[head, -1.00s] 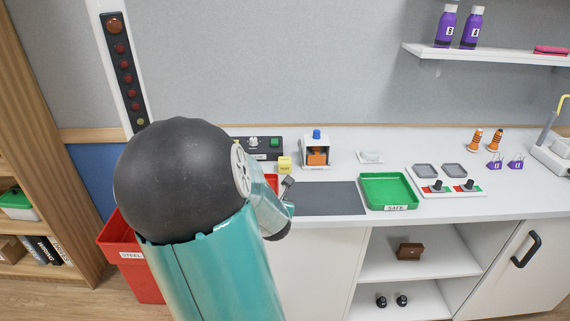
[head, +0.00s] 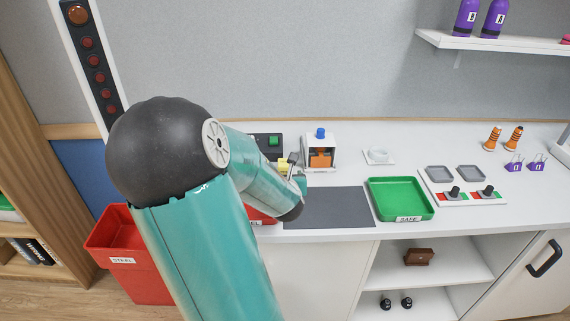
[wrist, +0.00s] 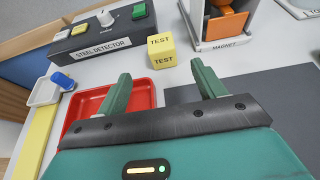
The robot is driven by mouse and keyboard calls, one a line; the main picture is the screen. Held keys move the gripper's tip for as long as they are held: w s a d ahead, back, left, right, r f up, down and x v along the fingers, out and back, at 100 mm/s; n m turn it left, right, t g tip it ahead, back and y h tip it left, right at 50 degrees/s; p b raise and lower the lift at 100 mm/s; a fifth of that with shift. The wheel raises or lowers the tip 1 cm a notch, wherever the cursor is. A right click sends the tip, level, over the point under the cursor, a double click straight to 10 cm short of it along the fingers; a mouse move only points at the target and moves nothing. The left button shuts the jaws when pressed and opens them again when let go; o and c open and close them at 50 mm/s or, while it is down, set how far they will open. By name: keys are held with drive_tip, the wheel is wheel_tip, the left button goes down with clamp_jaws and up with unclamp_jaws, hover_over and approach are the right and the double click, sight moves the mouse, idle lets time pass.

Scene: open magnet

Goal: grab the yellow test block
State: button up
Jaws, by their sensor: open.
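The yellow test block (wrist: 161,50) stands on the white counter in the wrist view, with TEST printed on its faces. It is beyond my open gripper (wrist: 162,88), between the two green fingers' directions and apart from them. In the head view only a small part of the yellow block (head: 283,163) shows, mostly hidden behind my gripper (head: 297,165) and arm. The gripper holds nothing.
The steel detector (wrist: 104,36) stands left of the block, and the magnet unit (wrist: 222,22) right of it. A red tray (wrist: 88,102) lies at the near left. A grey mat (head: 330,207) and green SAFE tray (head: 400,198) lie to the right.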

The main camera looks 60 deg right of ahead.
sight(285, 162)
drive_tip(key=shift+w+a+r, duration=0.1)
drive_tip(key=shift+r, duration=0.05)
drive_tip(key=shift+d, duration=0.25)
drive_tip(key=x, duration=0.7)
drive_tip(key=shift+d, duration=0.1)
drive_tip(key=x, duration=0.6)
drive_tip(key=c, duration=1.1)
drive_tip(key=shift+r, duration=0.15)
